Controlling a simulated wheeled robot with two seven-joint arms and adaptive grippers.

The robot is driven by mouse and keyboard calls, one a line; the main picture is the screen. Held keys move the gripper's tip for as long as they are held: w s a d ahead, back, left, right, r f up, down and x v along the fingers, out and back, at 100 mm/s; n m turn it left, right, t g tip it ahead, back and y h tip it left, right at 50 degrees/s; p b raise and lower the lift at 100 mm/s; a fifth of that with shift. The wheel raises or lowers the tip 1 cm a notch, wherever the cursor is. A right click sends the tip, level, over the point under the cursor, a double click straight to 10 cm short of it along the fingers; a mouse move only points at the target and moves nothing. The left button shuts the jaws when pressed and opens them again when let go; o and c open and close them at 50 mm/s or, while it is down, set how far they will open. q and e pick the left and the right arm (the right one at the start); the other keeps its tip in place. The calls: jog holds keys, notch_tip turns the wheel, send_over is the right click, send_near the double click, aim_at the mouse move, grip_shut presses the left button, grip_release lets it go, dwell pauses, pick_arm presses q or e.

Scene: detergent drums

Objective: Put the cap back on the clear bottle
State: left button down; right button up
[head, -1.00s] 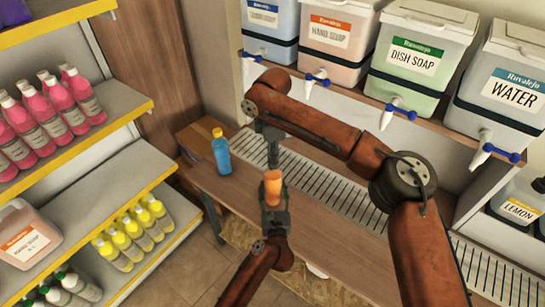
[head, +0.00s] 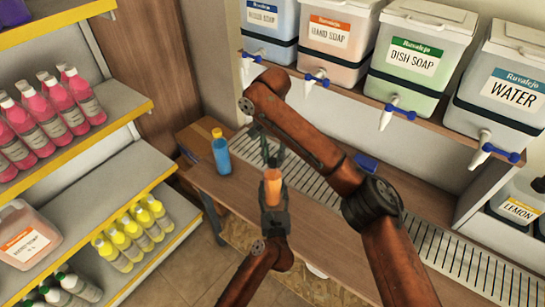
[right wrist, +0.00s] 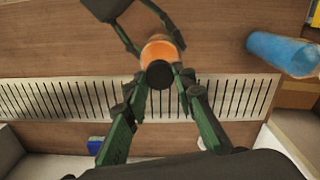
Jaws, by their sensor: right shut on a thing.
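The clear bottle holds orange liquid and stands upright in my left gripper (head: 273,206), which is shut on it. The bottle (head: 272,186) also shows in the right wrist view (right wrist: 166,47), with the left gripper's fingers around it. My right gripper (head: 271,158) is right above the bottle's mouth. In the right wrist view its fingers are closed on a dark round cap (right wrist: 160,74), which overlaps the bottle's top. The cap hides the mouth, so I cannot tell whether it touches the bottle.
A blue block (head: 364,161) lies behind my right arm. Dispenser drums with taps line the back shelf (head: 352,92). A shelf of bottles (head: 75,200) is at left.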

pick_arm(q)
jog(key=shift+d, duration=0.1)
pick_arm(e)
jog(key=m, duration=0.8)
jog(key=shift+o, duration=0.2)
jog(key=m, duration=0.8)
jog(key=o, duration=0.7)
jog(key=shift+c, duration=0.2)
jog(key=shift+d+r, duration=0.1)
jog(key=shift+r, duration=2.1)
